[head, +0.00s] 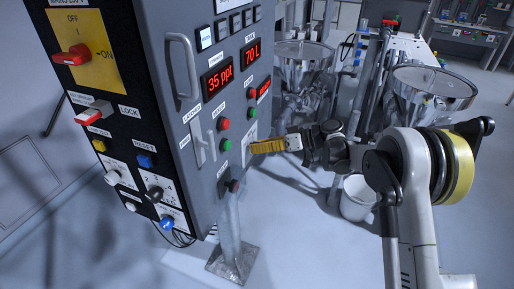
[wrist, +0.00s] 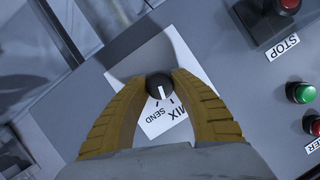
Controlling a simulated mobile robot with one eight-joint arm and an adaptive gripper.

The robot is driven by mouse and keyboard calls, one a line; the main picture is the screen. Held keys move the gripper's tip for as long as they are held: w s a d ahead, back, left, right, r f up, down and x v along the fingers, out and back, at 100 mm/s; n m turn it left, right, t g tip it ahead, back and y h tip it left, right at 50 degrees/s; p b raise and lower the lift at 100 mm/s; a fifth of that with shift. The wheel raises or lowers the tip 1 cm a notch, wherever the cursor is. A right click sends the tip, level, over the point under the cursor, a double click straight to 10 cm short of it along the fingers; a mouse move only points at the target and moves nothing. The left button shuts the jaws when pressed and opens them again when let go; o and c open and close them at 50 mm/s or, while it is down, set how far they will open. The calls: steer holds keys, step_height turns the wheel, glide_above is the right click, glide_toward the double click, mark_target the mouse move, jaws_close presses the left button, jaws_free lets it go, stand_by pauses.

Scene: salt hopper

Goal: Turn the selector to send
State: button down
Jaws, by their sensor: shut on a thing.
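The selector (wrist: 160,86) is a small round black knob with a white pointer line, on a white label plate (wrist: 190,70) in the wrist view. The plate reads SEND and MIX. The pointer faces down in the picture, toward the lettering; I cannot tell exactly which mark it is on. My gripper (wrist: 160,80) has its yellow ribbed fingers on both sides of the knob, shut on it. In the head view my gripper (head: 258,147) reaches the right face of the grey cabinet (head: 215,130) from the right, and the knob is hidden.
In the head view a handle (head: 183,67) and red displays (head: 217,77) are on the cabinet. Steel hoppers (head: 430,85) and a white bucket (head: 357,198) stand behind.

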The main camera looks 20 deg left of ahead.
steer(key=m+g+y+b, duration=0.1)
steer(key=m+g, duration=0.1)
steer(key=m, duration=0.2)
stand_by(0.3)
stand_by(0.5)
steer(key=c, duration=1.1)
jaws_free()
steer(key=shift+s+a, duration=0.1)
steer(key=shift+o, duration=0.2)
steer(key=v, duration=1.2)
steer(key=shift+f, duration=0.2)
steer(key=shift+m, duration=0.3)
